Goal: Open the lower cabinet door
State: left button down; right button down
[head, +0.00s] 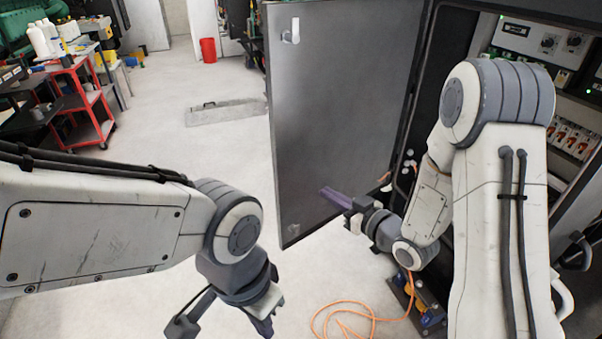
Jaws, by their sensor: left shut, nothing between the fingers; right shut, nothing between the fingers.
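The grey cabinet door (345,90) stands swung out from the cabinet (508,75), with a pale latch or handle (291,32) near its top left corner. The cabinet's interior shows to the right of it. My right gripper (330,194) is shut and empty, with its purplish fingers in front of the door's lower part. I cannot tell whether they touch it. My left gripper (262,326) is shut and empty, low in the picture and apart from the door. The lower right part of the cabinet is hidden behind my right arm.
An orange cable (345,307) lies on the floor below the door. A red cart (85,100) with bottles stands at the far left. A red bucket (208,50) and a low grey box (226,110) are on the floor behind.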

jog(key=d+t, duration=0.1)
jog(key=y+p, duration=0.1)
jog(key=p, duration=0.2)
send_near(294, 161)
jog(key=shift+m, duration=0.3)
jog(key=x, duration=0.7)
jog(key=shift+s, duration=0.1)
